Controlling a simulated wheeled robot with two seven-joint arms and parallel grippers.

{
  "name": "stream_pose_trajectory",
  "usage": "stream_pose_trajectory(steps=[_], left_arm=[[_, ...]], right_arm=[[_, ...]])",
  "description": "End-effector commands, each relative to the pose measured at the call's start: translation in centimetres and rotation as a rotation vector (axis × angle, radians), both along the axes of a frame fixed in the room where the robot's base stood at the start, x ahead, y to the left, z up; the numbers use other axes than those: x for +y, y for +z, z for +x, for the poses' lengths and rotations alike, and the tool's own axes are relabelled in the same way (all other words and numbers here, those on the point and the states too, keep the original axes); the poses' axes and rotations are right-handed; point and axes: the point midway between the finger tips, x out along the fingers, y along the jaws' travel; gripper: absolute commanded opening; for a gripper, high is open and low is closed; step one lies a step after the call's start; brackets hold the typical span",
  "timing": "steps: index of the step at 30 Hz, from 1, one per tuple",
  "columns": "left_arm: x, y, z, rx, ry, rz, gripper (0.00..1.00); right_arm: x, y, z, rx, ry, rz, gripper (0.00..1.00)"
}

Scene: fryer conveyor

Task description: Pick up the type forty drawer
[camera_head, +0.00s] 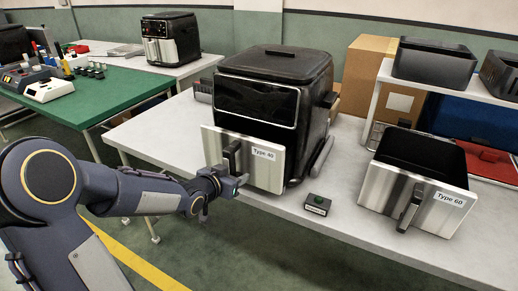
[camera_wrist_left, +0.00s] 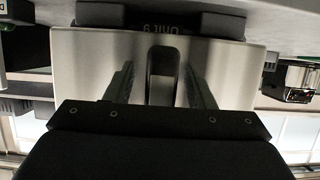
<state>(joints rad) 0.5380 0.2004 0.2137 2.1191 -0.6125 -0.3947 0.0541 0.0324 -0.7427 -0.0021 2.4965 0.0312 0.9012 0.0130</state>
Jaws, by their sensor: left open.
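The Type 40 drawer (camera_head: 265,176) has a flat silver front with a white label and sits in the black air fryer (camera_head: 275,100). Its dark upright handle (camera_head: 232,157) is on the left part of the front. My left gripper (camera_head: 226,184) is at the lower part of this handle. In the left wrist view the two fingers of my left gripper (camera_wrist_left: 160,88) are open, one on each side of the handle (camera_wrist_left: 162,65), with visible gaps. The drawer front (camera_wrist_left: 225,60) fills the background there. My right gripper is not in view.
A Type 60 drawer (camera_head: 407,187) stands on the white table (camera_head: 335,210) at right. A small black box with a green button (camera_head: 318,203) lies near the table's front edge. A cardboard box (camera_head: 368,70) and a shelf (camera_head: 425,82) stand behind. A green table (camera_head: 95,95) is at left.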

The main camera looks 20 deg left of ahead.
Motion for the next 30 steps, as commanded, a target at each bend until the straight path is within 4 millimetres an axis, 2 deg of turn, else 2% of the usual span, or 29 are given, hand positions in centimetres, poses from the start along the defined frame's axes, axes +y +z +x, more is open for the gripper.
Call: stream_pose_trajectory(steps=[2,12,13,30], left_arm=[[0.0,0.0,0.0,0.000,0.000,0.000,0.46],[0.0,0.0,-0.1,0.000,0.000,0.000,0.02],[0.0,0.0,0.0,0.000,0.000,0.000,0.00],[-0.1,1.1,0.4,-0.009,-0.002,0.001,0.00]], right_arm=[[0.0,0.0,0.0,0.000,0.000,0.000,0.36],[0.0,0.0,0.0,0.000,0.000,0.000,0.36],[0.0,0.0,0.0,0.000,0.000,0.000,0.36],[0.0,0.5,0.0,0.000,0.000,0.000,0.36]])
